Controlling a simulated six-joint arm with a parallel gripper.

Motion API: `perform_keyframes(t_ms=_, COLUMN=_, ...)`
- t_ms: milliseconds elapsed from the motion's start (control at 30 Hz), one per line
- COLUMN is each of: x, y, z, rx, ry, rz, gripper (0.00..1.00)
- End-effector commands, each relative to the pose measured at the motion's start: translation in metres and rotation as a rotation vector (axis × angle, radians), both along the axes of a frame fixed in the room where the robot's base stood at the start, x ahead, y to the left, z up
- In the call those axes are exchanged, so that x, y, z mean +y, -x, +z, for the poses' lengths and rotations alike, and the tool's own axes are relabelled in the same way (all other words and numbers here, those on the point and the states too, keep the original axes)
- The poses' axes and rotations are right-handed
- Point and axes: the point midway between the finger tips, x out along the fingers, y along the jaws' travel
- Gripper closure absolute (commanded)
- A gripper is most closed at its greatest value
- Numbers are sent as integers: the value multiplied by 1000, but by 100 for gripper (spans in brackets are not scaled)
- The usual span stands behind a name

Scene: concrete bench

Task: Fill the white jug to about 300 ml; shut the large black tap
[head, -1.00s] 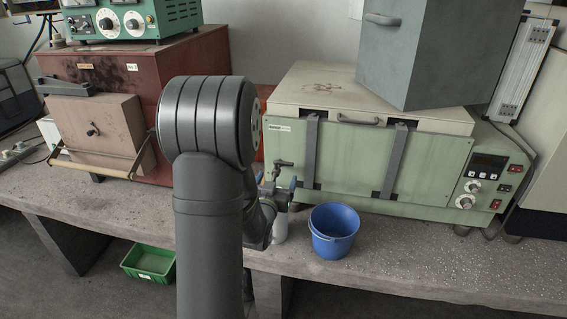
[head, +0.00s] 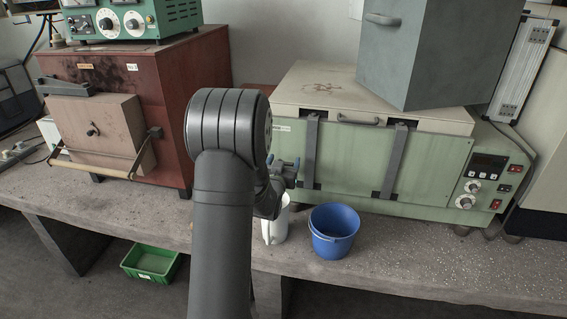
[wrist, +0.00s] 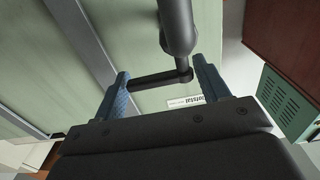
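The white jug (head: 275,226) stands on the bench beside the blue bucket, partly covered by my arm; its water level cannot be seen. My gripper (head: 284,164) is above the jug, in front of the green oven. In the wrist view my gripper (wrist: 160,84) has its two blue fingers spread wide apart. The black tap (wrist: 177,28) shows there beyond and between the fingers, with its bar (wrist: 152,81) spanning much of the gap. Neither finger is clearly pressing on it. In the head view the tap is largely hidden, and no water stream can be made out.
The blue bucket (head: 333,230) stands just right of the jug. The green oven (head: 355,160) is close behind, and a red-brown furnace (head: 130,75) stands left. A green crate (head: 152,262) is on the floor. The bench front right of the bucket is clear.

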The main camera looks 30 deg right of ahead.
Motion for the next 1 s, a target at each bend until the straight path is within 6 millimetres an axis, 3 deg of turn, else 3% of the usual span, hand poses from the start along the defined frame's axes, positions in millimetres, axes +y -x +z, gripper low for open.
perform_keyframes(t_ms=33, x=0, y=0, z=0, rx=0, ry=0, rz=0, gripper=42)
perform_keyframes(t_ms=133, x=0, y=0, z=0, rx=0, ry=0, rz=0, gripper=61)
perform_keyframes(t_ms=1000, x=5, y=4, z=1, rx=-3, ry=2, rz=-274, gripper=62)
